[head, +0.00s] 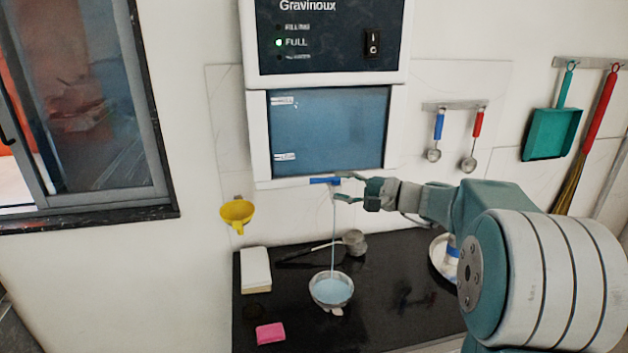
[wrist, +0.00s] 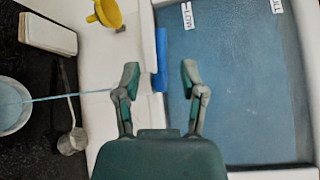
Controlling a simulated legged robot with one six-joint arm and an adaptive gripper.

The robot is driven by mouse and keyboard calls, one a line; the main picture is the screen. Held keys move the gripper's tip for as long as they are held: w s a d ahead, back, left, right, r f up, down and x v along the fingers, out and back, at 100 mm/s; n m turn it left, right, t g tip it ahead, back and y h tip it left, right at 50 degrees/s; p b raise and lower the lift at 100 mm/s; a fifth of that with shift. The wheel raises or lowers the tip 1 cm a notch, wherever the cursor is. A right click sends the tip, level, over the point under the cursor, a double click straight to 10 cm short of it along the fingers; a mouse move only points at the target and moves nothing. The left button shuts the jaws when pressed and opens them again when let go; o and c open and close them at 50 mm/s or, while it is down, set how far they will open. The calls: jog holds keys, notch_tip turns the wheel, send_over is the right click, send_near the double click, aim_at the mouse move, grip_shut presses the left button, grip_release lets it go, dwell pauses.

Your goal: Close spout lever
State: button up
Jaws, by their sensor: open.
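The blue spout lever (head: 325,181) sticks out to the left under the white water dispenser (head: 258,140). In the wrist view the lever (wrist: 161,58) lies between the lines of my two fingers, and its near end is level with the fingertips. My gripper (head: 352,190) is open, just right of the lever; I cannot tell whether a finger touches it. A thin stream of water (head: 333,235) falls from the spout into a bowl (head: 331,290) holding pale blue liquid. The spout itself is mostly hidden by the lever and fingers.
A yellow funnel (head: 237,214) hangs on the wall at left. A white block (head: 255,268), a pink sponge (head: 270,333) and a metal ladle (head: 353,241) lie on the black counter (head: 395,270). Ladles and a green dustpan (head: 551,133) hang at right.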

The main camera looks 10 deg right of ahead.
aim_at(319, 182)
jog(key=x, duration=0.7)
jog(key=shift+c, duration=0.3)
grip_shut()
